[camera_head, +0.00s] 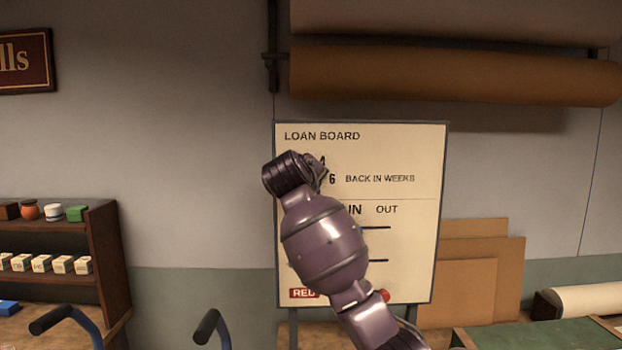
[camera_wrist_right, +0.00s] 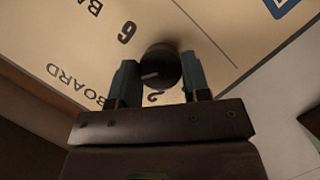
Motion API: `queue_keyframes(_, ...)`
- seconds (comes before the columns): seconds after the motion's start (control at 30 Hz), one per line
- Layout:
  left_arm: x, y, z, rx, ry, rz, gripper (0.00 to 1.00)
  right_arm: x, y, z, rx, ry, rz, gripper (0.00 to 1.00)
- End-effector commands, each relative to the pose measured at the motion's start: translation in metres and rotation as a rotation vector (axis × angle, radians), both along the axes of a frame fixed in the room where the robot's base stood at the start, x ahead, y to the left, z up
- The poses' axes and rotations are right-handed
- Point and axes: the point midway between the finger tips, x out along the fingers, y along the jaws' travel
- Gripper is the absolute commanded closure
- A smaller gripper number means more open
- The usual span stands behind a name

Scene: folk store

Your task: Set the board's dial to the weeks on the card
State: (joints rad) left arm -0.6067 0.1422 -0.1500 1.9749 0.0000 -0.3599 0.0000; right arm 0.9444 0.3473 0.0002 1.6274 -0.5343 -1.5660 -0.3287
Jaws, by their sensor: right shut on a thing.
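The loan board (camera_head: 410,240) is a cream panel on the wall side, with "BACK IN WEEKS" beside its dial. My right gripper (camera_head: 318,178) is at the dial in the head view and hides it. In the right wrist view, the dial (camera_wrist_right: 163,66) is a dark round knob with a pale pointer line. My right gripper (camera_wrist_right: 160,80) is shut on it, one finger on each side. The line points left in that view, toward a finger that covers the scale there. A 6 and a 2 show around the knob. No card is identifiable. My left gripper is out of view.
A red knob (camera_head: 384,296) and a red label (camera_head: 302,293) are low on the board. A shelf with small jars and boxes (camera_head: 62,240) stands left. Brown panels (camera_head: 480,270) lean at right; a large brown roll (camera_head: 450,76) hangs above.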

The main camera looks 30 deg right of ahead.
Motion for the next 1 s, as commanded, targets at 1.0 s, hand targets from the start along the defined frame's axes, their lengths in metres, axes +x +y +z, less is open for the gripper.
queue_keyframes(1.0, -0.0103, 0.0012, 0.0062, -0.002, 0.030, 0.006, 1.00, -0.0016, -0.0025, -0.0009, 0.811, -0.384, 0.000, 0.80)
